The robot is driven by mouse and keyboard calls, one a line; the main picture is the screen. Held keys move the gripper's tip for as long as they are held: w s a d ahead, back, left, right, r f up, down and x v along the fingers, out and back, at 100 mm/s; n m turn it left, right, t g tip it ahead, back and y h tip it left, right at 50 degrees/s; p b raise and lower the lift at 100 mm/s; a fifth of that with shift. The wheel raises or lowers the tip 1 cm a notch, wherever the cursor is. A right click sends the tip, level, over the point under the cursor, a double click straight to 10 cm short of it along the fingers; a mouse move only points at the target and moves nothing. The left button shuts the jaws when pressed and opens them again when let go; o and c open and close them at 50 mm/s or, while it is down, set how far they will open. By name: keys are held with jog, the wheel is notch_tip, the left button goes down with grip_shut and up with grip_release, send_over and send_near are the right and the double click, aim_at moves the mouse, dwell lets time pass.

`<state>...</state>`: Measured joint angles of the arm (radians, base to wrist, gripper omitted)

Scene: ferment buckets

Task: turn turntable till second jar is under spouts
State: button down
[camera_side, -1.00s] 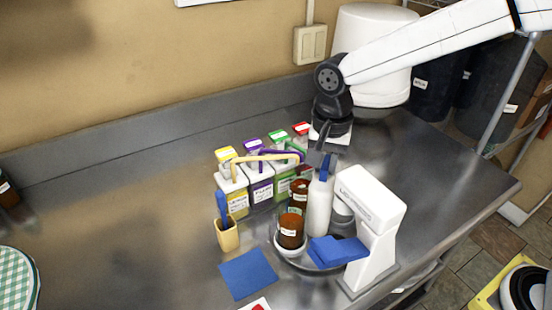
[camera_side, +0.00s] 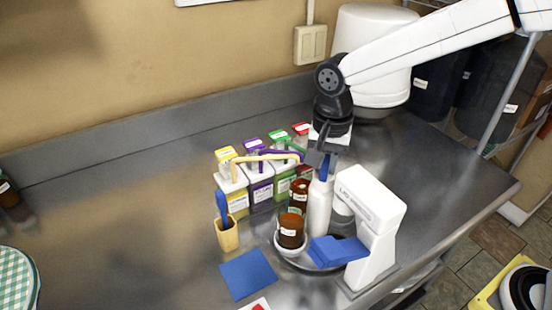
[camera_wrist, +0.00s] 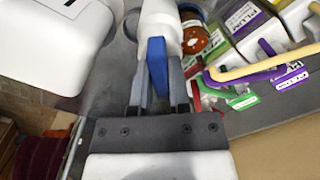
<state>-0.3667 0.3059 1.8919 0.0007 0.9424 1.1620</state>
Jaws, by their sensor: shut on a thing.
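My gripper (camera_side: 324,160) points down and is shut on a blue upright fin (camera_side: 325,171) at the top of a white bottle-shaped post (camera_side: 320,208). In the wrist view the blue fin (camera_wrist: 157,64) stands between my two fingers. The turntable (camera_side: 303,264) is a round grey plate, partly hidden by jars and post. One amber jar (camera_side: 291,231) sits in a white ring at its front left. A second amber jar (camera_side: 299,193) stands behind, near the spouts; an amber jar (camera_wrist: 203,41) also shows in the wrist view. The yellow spout (camera_side: 262,157) and purple spout (camera_side: 283,153) reach toward the rear jar.
A white machine (camera_side: 369,205) with a blue paddle (camera_side: 337,251) stands close on the right. A blue cloth (camera_side: 249,275) lies in front; the left counter is mostly clear.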

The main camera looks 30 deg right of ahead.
jog(key=shift+m, duration=8.9)
jog(key=c, duration=0.6)
grip_release()
jog(key=shift+r, duration=0.1)
jog(key=shift+r, duration=3.85)
